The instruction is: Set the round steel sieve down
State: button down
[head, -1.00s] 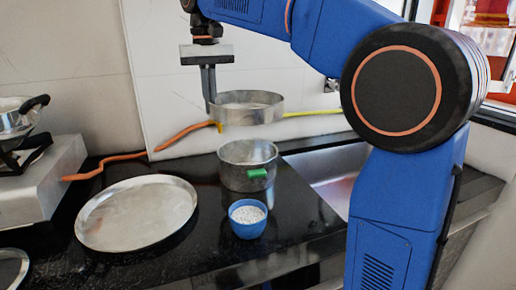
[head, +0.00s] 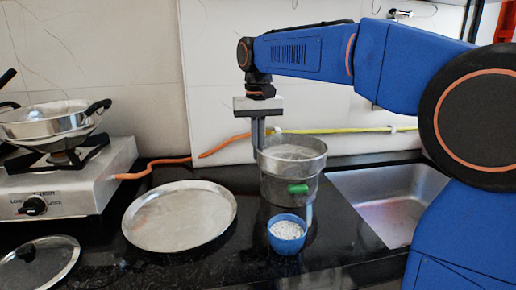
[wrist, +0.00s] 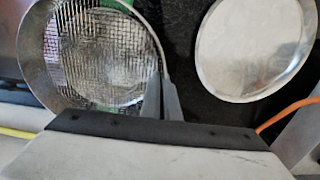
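The round steel sieve (head: 292,147) is level at the mouth of the steel pot (head: 275,188), which has a green handle grip. I cannot tell whether the sieve rests on the pot's rim or hangs just above it. My gripper (head: 259,138) points down at the sieve's left side, shut on its wall. In the wrist view the two fingers (wrist: 163,92) pinch the rim of the sieve (wrist: 100,55). Its wire mesh looks empty, and the pot underneath is mostly hidden by it.
A blue cup (head: 287,235) of white grains stands in front of the pot. A round steel plate (head: 180,216) lies left of it. A gas stove (head: 75,185) with a pan is at the left, a sink (head: 390,205) at the right. An orange hose (head: 150,166) runs behind.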

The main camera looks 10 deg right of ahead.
jog(key=shift+f, duration=0.55)
jog(key=c, duration=2)
grip_release()
notch_tip(320, 180, up, 13)
jog(key=shift+r, duration=0.1)
jog(key=shift+s, duration=0.1)
